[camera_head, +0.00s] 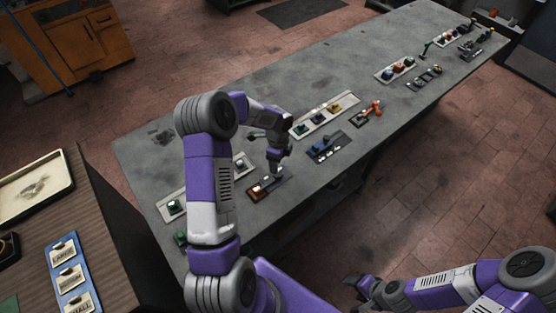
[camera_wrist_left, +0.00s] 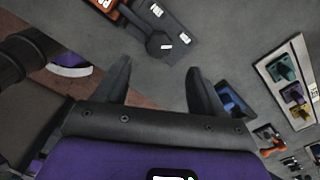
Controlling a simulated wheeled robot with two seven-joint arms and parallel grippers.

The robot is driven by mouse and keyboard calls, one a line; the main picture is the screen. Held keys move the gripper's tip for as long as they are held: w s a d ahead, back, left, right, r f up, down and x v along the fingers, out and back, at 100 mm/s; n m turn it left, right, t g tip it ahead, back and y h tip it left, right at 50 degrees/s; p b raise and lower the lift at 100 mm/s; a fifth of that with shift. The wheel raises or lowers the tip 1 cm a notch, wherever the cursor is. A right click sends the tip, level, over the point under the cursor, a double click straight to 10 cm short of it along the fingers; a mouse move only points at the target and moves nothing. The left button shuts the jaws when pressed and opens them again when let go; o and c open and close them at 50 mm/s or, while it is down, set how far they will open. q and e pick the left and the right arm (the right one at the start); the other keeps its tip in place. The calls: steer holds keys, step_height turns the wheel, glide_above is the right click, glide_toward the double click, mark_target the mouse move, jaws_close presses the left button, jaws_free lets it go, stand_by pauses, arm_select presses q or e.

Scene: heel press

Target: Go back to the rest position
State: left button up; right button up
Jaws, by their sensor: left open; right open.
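My left gripper (camera_head: 275,172) hangs above the grey bench (camera_head: 217,101), over a dark plate carrying an orange part (camera_head: 262,187). In the left wrist view the left gripper's two fingers (camera_wrist_left: 160,90) stand apart with nothing between them. The dark plate with a round-ended dark bar (camera_wrist_left: 160,42) lies beyond the fingertips in that view, apart from them. My right gripper (camera_head: 362,288) is low in the head view, off the bench over the floor, and looks empty. Its fingers are small in the picture.
Several panels stand along the bench, including one with green and yellow parts (camera_head: 323,117), a blue device (camera_head: 325,147) and an orange-handled device (camera_head: 367,114). A wooden table (camera_head: 102,232) with a tray (camera_head: 62,188) and blue label board (camera_head: 56,256) stands left. Floor is clear right.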

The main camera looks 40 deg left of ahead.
stand_by(0.4)
arm_select(q)
steer(key=s+d+f+n+h, duration=0.2)
steer(key=s+d+f+n, duration=0.15)
steer(key=d, duration=0.35)
steer(key=s+d+f+n+h, duration=0.1)
steer(key=s+d+f+n, duration=0.3)
steer(key=d, duration=0.4)
steer(key=s+d+f+n+h, duration=0.25)
steer(key=s+d+n, duration=0.2)
steer(key=d, duration=0.25)
steer(key=s+d+f+n+y+b, duration=0.1)
steer(key=s+d+f+n+b, duration=0.1)
steer(key=s+f+n+b, duration=0.3)
step_height(320, 180, down, 3)
steer(key=s+b, duration=0.1)
steer(key=s, duration=0.1)
steer(key=shift+s+d+n+t, duration=0.2)
steer(key=shift+s+n+t, duration=0.1)
steer(key=shift+s+n, duration=0.1)
steer(key=shift+r, duration=0.15)
